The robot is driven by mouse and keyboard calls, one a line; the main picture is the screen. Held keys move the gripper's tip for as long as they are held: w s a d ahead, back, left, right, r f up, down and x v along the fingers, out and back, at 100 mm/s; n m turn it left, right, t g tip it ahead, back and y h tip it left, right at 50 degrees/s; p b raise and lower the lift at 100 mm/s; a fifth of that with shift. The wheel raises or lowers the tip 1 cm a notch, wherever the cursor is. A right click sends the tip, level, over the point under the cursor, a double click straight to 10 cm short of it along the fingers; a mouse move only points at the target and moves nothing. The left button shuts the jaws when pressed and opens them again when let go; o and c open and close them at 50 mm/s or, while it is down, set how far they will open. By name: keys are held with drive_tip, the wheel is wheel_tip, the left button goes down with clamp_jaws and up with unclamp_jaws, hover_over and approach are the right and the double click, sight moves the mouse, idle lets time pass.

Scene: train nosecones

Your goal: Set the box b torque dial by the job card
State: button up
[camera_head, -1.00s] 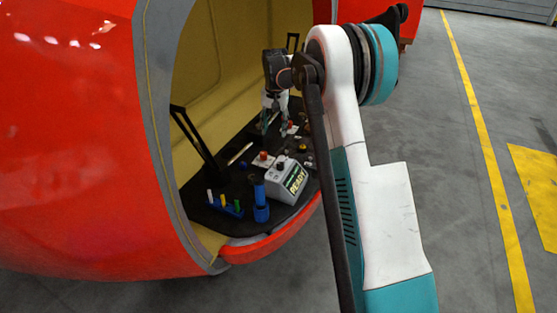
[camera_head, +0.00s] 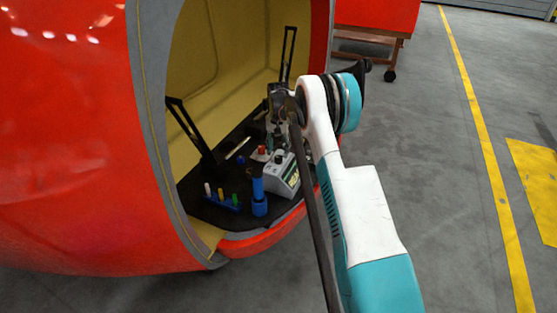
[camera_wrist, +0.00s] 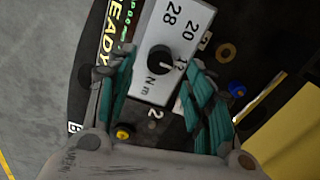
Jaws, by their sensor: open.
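The torque box is a pale grey box (camera_head: 284,183) near the front of the black shelf, with a lit READY panel, also seen in the wrist view (camera_wrist: 146,91). Its black torque dial (camera_wrist: 160,59) sits among the marks 28, 20 and 12 and the letters N m. The pale pointer line on the dial appears to point toward the 12. My gripper (camera_wrist: 159,75) is open, with one teal finger on each side of the dial. I cannot tell whether the fingers touch it. A letter B shows partly at the box's edge. I cannot make out a job card.
A blue upright tool (camera_head: 259,196) stands beside the box. A blue rack (camera_head: 224,203) with coloured pegs is to its left. A red button (camera_head: 262,150) is behind the box. Black struts (camera_head: 190,130) rise from the shelf inside the red nosecone (camera_head: 70,150).

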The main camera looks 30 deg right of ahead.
sight(279, 157)
drive_tip(key=shift+f+b, duration=0.5)
drive_tip(key=shift+f, duration=1.65)
drive_tip(key=c, duration=1.1)
